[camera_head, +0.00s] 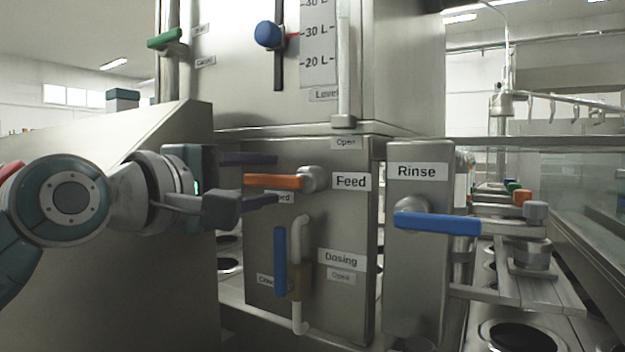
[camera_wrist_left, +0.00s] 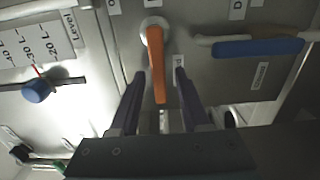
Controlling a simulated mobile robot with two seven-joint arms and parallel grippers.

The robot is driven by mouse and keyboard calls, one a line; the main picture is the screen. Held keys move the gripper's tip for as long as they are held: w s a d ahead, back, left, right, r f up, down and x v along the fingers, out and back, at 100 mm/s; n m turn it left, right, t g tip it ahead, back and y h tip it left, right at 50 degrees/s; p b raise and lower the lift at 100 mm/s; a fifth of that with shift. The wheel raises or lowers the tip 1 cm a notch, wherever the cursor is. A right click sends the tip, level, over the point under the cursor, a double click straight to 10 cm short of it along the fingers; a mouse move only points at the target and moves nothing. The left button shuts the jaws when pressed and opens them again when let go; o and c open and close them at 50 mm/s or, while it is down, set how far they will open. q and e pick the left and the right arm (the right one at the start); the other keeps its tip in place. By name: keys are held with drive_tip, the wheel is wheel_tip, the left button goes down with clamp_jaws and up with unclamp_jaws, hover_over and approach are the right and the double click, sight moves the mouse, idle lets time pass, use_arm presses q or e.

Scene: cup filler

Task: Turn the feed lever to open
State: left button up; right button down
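The orange feed lever (camera_head: 274,181) lies level, pointing left from its round grey pivot beside the "Feed" label (camera_head: 351,181). An "Open" label (camera_head: 346,142) is above the pivot. A label below the lever is partly hidden, with "ed" readable. My left gripper (camera_head: 277,179) comes in from the left and is open, with one dark finger above the lever and one below. In the left wrist view, the orange lever (camera_wrist_left: 159,80) reaches between the open fingers (camera_wrist_left: 160,73), with a gap on both sides. My right gripper is not in view.
A blue rinse lever (camera_head: 438,222) sticks out at the right. A blue dosing handle (camera_head: 280,262) hangs below the feed lever by a white pipe (camera_head: 299,240). A blue level knob (camera_head: 268,35) and a green handle (camera_head: 164,39) are above.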

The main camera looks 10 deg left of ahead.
use_arm(q)
clamp_jaws()
idle(1.2)
